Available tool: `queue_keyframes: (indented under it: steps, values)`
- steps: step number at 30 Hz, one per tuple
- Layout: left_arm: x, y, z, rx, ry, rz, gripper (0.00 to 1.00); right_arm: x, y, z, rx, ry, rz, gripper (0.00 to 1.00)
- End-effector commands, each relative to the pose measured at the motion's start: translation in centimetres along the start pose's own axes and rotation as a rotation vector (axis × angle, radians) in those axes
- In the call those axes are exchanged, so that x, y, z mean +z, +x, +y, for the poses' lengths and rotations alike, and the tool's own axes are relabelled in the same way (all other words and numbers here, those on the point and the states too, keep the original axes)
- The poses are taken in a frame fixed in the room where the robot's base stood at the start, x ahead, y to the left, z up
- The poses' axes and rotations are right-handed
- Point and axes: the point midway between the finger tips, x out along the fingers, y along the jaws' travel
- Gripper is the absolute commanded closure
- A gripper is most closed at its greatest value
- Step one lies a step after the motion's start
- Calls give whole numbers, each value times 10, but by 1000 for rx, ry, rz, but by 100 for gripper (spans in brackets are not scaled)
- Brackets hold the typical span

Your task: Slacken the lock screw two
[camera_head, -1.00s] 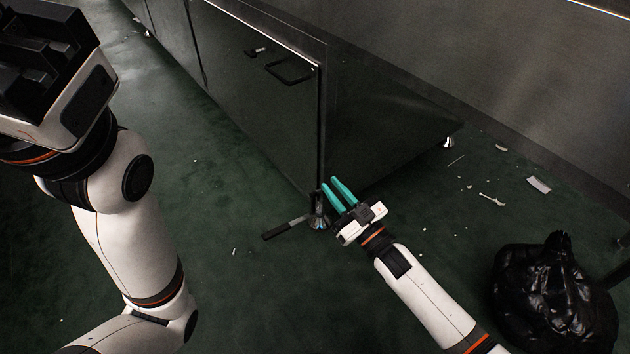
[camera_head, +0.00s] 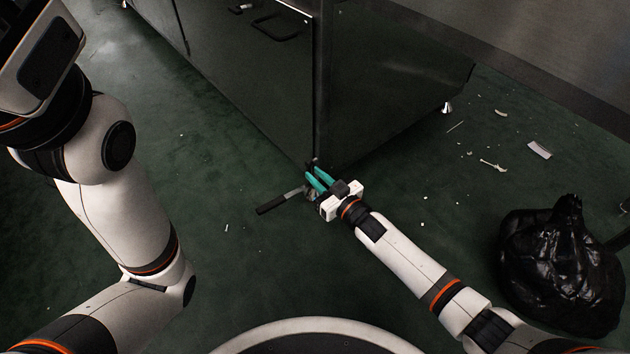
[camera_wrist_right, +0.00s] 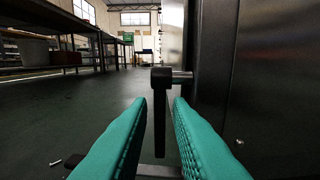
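A black lock-screw handle (camera_wrist_right: 160,120) hangs down from a short metal shaft (camera_wrist_right: 182,77) on the cabinet side in the right wrist view. My right gripper (camera_wrist_right: 160,104) is open, with its two teal fingers to the left and right of the handle. A gap shows on both sides in the picture; how deep the handle sits between the fingers I cannot tell. In the head view the right gripper (camera_head: 309,178) is at the cabinet's lower front corner and partly hides the screw. My left arm stands at the left; its fingers are not visible.
The dark cabinet (camera_head: 390,90) rises just behind the right gripper. A lever with a black grip (camera_head: 271,205) sticks out leftward near the floor at its corner. A black bag (camera_head: 560,265) lies at the right. Small litter is scattered on the otherwise clear green floor.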

Motion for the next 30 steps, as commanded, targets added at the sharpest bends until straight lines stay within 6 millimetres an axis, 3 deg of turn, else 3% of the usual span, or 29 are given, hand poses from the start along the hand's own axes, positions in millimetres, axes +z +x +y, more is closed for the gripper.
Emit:
queue_keyframes:
  steps: [4,12,16,30]
  values:
    - [0,-7,-1,1,0,6,64,0,10,0,0,0,0,82]
    - [-2,-7,-1,1,0,8,64,1,11,0,0,1,0,82]
    - [-2,-7,-1,1,0,8,64,1,11,0,0,1,0,100]
    - [-2,4,1,0,0,1,64,5,10,0,0,0,21,100]
